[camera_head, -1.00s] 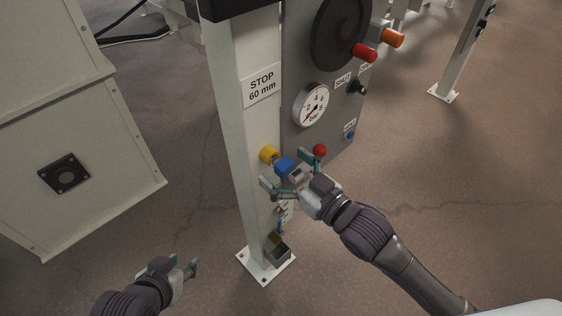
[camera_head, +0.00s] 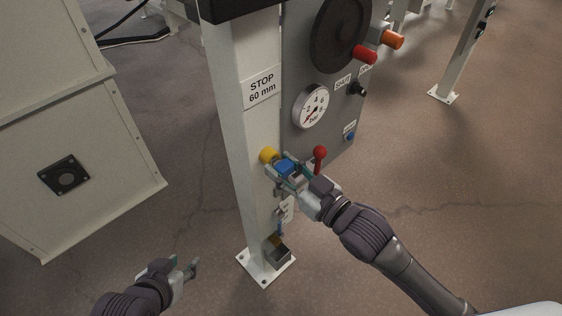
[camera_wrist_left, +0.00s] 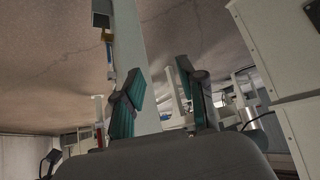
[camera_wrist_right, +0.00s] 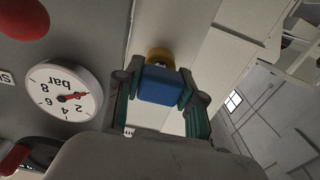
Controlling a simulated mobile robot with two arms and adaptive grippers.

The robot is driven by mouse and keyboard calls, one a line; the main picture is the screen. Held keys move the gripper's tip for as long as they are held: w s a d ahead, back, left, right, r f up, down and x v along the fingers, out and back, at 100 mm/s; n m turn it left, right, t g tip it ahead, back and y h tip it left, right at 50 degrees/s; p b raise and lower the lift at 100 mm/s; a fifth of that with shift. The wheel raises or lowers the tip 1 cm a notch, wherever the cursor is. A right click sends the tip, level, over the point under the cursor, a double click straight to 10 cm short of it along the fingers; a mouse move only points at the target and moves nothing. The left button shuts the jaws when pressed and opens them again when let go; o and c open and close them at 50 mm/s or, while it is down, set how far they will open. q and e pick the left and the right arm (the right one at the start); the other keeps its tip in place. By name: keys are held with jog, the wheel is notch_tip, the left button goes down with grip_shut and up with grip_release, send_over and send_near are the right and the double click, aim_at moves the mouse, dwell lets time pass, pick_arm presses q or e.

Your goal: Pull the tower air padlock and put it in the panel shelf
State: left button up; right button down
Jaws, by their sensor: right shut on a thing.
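The blue padlock (camera_head: 285,167) is at the side of the white post, just by a yellow round part (camera_head: 268,155). My right gripper (camera_head: 284,172) is shut on the padlock. In the right wrist view the blue padlock (camera_wrist_right: 158,85) sits between the two fingers, with the yellow part (camera_wrist_right: 160,57) right behind it. I cannot tell whether the padlock is still joined to the yellow part. A small grey open-topped box (camera_head: 279,256), perhaps the shelf, is low on the post. My left gripper (camera_head: 184,268) is open and empty, low at the left; its fingers (camera_wrist_left: 155,95) stand apart.
The grey panel carries a pressure gauge (camera_head: 311,106), a red ball-ended lever (camera_head: 320,153), a black knob (camera_head: 360,88) and a dark handwheel (camera_head: 339,32). A beige cabinet (camera_head: 107,140) stands at the left. Open floor lies right of the panel.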

pick_arm(q)
jog(key=shift+s+a+f, duration=0.1)
jog(key=shift+s+f, duration=0.05)
jog(key=shift+s, duration=0.1)
pick_arm(e)
jog(key=shift+s, duration=0.1)
pick_arm(q)
jog(key=shift+s+a+f, duration=0.1)
jog(key=shift+s+f, duration=0.05)
jog(key=shift+s, duration=0.05)
pick_arm(e)
jog(key=shift+d, duration=0.1)
pick_arm(q)
jog(key=shift+s+a+f+g+p, duration=0.15)
jog(key=shift+s+f+g+p, duration=0.05)
jog(key=shift+s+g, duration=0.25)
jog(key=shift+s+a+f+g+p, duration=0.15)
jog(key=shift+s+g, duration=0.2)
jog(key=shift+s, duration=0.2)
pick_arm(e)
jog(key=shift+s+d, duration=0.25)
jog(key=shift+s, duration=0.05)
pick_arm(q)
jog(key=shift+s+a+f, duration=0.1)
jog(key=shift+s+f, duration=0.05)
jog(key=shift+s, duration=0.1)
jog(key=shift+s+f, duration=0.1)
jog(key=shift+s, duration=0.1)
pick_arm(e)
jog(key=shift+s, duration=0.1)
